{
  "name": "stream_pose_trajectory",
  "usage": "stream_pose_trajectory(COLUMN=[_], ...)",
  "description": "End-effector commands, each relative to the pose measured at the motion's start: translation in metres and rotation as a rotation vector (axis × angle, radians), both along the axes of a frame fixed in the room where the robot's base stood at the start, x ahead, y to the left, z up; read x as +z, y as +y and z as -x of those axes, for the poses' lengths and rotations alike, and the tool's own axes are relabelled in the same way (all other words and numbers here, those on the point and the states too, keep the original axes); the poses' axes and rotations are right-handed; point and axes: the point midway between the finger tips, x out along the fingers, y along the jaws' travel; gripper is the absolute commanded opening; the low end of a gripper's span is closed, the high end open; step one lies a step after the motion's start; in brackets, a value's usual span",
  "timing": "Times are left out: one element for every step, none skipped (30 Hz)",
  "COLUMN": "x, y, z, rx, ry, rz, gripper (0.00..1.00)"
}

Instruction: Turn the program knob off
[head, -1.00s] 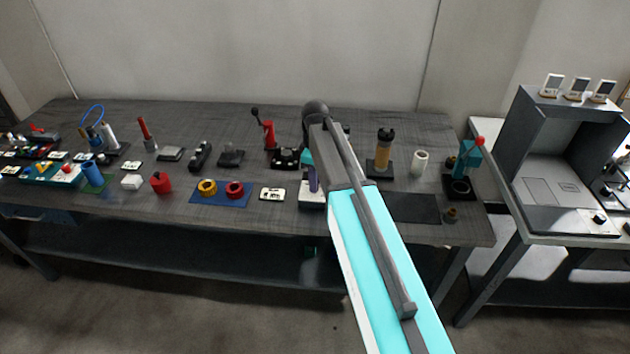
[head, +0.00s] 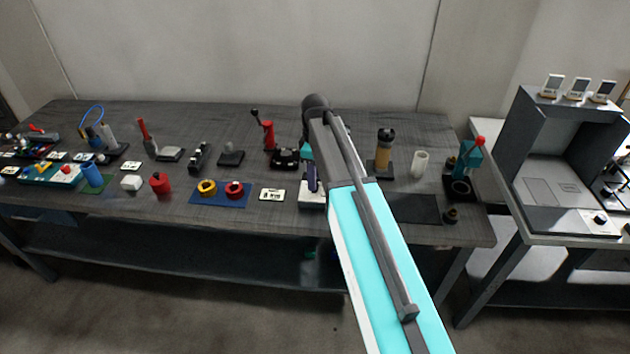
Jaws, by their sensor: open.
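No knob in the head view is marked clearly as the program knob. A small dark knob (head: 600,219) sits on the front right of the grey open-fronted machine (head: 545,219) at the right. Its setting is too small to read. My arm reaches up from the bottom over the long dark bench, left of that machine and apart from it. I cannot make out my gripper's fingers; the arm's end is hidden behind its own links.
The long dark bench (head: 110,205) carries several small devices. A blue mat (head: 211,201) with yellow and red rings lies left of my arm. A tan cylinder (head: 384,150), a white cup (head: 420,164) and a teal press (head: 468,157) stand between my arm and the machine.

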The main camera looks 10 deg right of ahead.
Motion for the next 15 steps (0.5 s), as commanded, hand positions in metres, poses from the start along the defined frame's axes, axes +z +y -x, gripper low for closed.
stream_pose_trajectory(x=[0.005, 0.008, 0.013, 0.017, 0.02, 0.025, 0.028, 0.032, 0.037, 0.04, 0.044, 0.049, 0.053, 0.057, 0.061], y=[0.0, 0.0, 0.0, 0.0, 0.0, 0.0, 0.0, 0.0, 0.0, 0.0, 0.0, 0.0, 0.0, 0.0, 0.0], z=[0.0, 0.0, -0.001, -0.001, -0.001, -0.001, -0.001, -0.001, -0.001, -0.001, -0.001, -0.001, -0.001, -0.001, -0.001], rx=[0.0, 0.0, 0.0, 0.0, 0.0, 0.0, 0.0, 0.0, 0.0, 0.0, 0.0, 0.0, 0.0, 0.0, 0.0], ry=[-0.001, -0.002, -0.002, -0.002, -0.002, -0.002, -0.002, -0.002, -0.002, -0.002, -0.002, -0.002, -0.003, -0.002, -0.002], rz=[0.0, 0.0, 0.0, 0.0, 0.0, 0.0, 0.0, 0.0, 0.0, 0.0, 0.0, 0.0, -0.001, 0.0, 0.0], gripper=[0.42, 0.42, 0.42, 0.42, 0.42, 0.42, 0.42, 0.42, 0.42, 0.42, 0.42, 0.42, 0.42, 0.42, 0.42])
